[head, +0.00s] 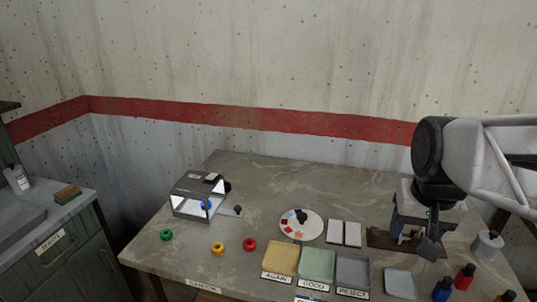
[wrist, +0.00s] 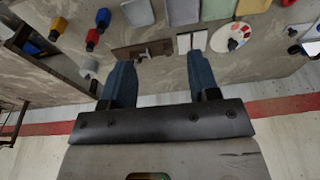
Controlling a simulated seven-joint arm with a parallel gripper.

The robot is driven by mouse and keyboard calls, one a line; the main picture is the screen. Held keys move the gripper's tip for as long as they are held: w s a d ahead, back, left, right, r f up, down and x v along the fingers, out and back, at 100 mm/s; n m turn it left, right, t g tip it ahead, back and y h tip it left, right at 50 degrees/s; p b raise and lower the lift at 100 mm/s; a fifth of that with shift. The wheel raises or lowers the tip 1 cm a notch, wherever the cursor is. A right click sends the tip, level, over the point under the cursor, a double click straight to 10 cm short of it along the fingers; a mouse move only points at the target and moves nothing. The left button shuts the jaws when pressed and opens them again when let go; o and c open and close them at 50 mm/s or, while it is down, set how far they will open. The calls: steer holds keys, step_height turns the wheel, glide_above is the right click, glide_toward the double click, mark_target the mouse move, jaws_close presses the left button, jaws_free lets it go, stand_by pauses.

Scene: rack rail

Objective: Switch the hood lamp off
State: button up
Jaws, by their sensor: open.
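The hood (head: 186,205) is a small dark-topped box with a brightly lit inside, at the left of the table in the head view. A blue item (head: 206,205) shows inside it, and a small light plate with a dark knob (head: 238,210) lies at its right side. I cannot clearly tell which part is the lamp switch. Part of the hood shows at the right edge of the wrist view (wrist: 312,46). My gripper (head: 416,240) is far to the right of it, above the brown board. In the wrist view my gripper (wrist: 161,62) has its blue fingers apart, with nothing held.
A round palette (head: 301,223), two white tiles (head: 344,233) and labelled trays (head: 317,265) lie between hood and gripper. Green (head: 166,235), yellow (head: 217,248) and red (head: 249,244) rings lie before the hood. Bottles (head: 465,277) stand at right. The table's back is clear.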

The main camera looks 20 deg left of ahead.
steer(key=w+a+r, duration=0.3)
steer(key=w+a, duration=0.7)
steer(key=w, duration=0.4)
steer(key=g, duration=0.2)
glide_above(214, 174)
step_height(214, 174, down, 13)
steer(key=shift+w+d+r, duration=0.15)
steer(key=shift+a, duration=0.3)
steer(key=shift+f, duration=4)
